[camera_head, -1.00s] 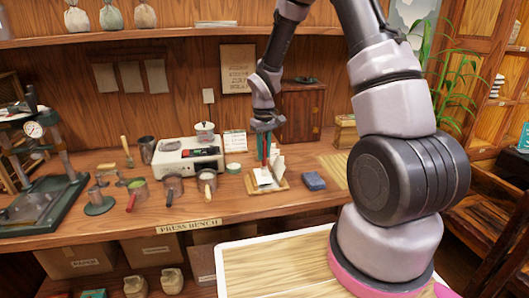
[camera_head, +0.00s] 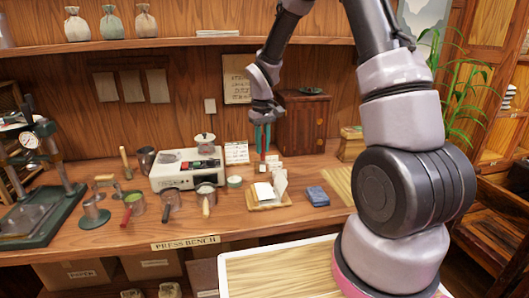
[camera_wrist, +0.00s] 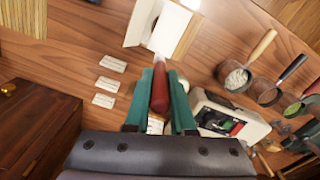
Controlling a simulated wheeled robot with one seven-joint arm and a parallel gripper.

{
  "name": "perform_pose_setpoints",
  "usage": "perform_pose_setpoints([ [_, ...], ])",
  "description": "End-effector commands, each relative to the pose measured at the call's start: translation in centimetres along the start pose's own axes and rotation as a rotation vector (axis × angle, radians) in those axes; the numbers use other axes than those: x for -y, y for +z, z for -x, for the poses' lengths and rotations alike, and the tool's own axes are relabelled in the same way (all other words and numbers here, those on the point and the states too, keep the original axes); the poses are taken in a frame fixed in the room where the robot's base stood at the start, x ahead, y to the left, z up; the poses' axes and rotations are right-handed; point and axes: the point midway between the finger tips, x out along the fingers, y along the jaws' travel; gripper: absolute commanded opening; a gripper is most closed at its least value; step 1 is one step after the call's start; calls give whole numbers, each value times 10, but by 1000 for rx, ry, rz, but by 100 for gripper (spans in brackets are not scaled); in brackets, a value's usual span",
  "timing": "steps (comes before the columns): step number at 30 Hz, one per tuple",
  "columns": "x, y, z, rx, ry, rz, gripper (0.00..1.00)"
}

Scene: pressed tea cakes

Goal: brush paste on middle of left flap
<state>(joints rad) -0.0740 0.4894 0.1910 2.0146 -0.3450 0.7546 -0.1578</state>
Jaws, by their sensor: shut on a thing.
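My gripper (camera_head: 263,132) is shut on a red-handled brush (camera_head: 264,152), which hangs tip down between the green fingers. The wrist view shows the brush (camera_wrist: 160,92) between both fingers, its pale tip toward the wrapper. A white paper wrapper (camera_head: 264,191) lies on a small wooden tray (camera_head: 262,206), with a paper flap (camera_head: 280,182) standing up at its right side. In the head view the brush tip appears above and behind the tray, apart from the paper. The wrapper also shows at the top of the wrist view (camera_wrist: 141,22). Whether paste is on the paper cannot be told.
A blue block (camera_head: 317,196) lies right of the tray. A scale (camera_head: 188,168) and several handled pots, including a pale-filled one (camera_head: 206,192), stand left. Small white cards (camera_wrist: 108,82) lie beside the brush in the wrist view. A wooden chest (camera_head: 303,122) stands behind.

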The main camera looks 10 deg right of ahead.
Motion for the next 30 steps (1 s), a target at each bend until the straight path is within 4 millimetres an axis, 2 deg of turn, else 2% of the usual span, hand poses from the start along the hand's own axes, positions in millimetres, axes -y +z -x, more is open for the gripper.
perform_pose_setpoints([
  [9,8,1,25,-1,0,-2,0],
  [30,8,1,26,0,0,-3,0],
])
